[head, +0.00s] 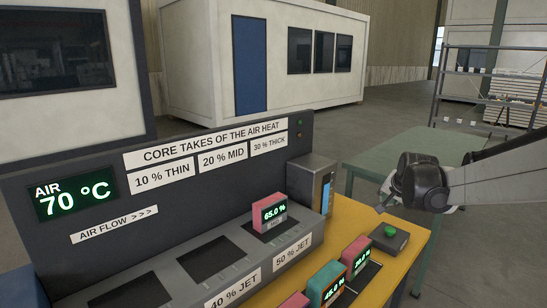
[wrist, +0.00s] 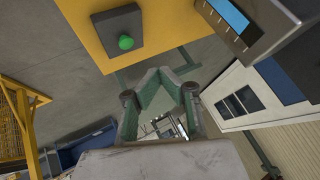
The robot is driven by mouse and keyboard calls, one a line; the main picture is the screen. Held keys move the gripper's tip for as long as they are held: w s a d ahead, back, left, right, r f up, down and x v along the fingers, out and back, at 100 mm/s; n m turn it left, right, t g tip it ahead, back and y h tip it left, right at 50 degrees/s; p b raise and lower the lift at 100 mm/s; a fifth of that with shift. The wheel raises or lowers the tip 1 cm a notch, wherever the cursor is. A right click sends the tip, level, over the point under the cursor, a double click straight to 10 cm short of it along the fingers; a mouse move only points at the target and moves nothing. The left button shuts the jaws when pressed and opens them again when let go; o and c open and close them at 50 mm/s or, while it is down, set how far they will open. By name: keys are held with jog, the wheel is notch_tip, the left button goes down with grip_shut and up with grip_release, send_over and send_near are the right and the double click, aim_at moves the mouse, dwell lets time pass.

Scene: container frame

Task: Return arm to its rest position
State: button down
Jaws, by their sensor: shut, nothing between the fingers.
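My arm comes in from the right in the head view. My gripper (head: 383,207) hangs in the air over the right end of the yellow table (head: 417,232), near the green button (head: 390,230) on its dark box. In the wrist view my gripper (wrist: 162,72) has its fingertips close together, with nothing held between them. The green button also shows in the wrist view (wrist: 126,42), ahead and left of the fingertips.
A heater panel (head: 70,205) reads AIR 70 °C. A pink block (head: 269,212) reading 65.0 % sits in the right slot. Teal (head: 326,285) and pink (head: 356,256) blocks stand at the table's front. A green table (head: 415,150) and shelving (head: 490,90) are behind.

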jog(key=s+a+r+n, duration=0.25)
jog(key=s+a, duration=0.25)
jog(key=s, duration=0.5)
jog(key=s+a+r+n, duration=0.25)
jog(key=s+a, duration=0.25)
jog(key=s, duration=0.5)
jog(key=s+a+f+n, duration=0.1)
jog(key=s+a+f, duration=0.1)
jog(key=s, duration=0.8)
jog(key=s+a+f+n+g+y, duration=0.1)
jog(key=s+a+f+n, duration=0.1)
jog(key=s, duration=0.7)
jog(key=shift+s+a+f+g, duration=0.3)
jog(key=shift+s+a+f, duration=0.05)
jog(key=shift+a+f, duration=0.45)
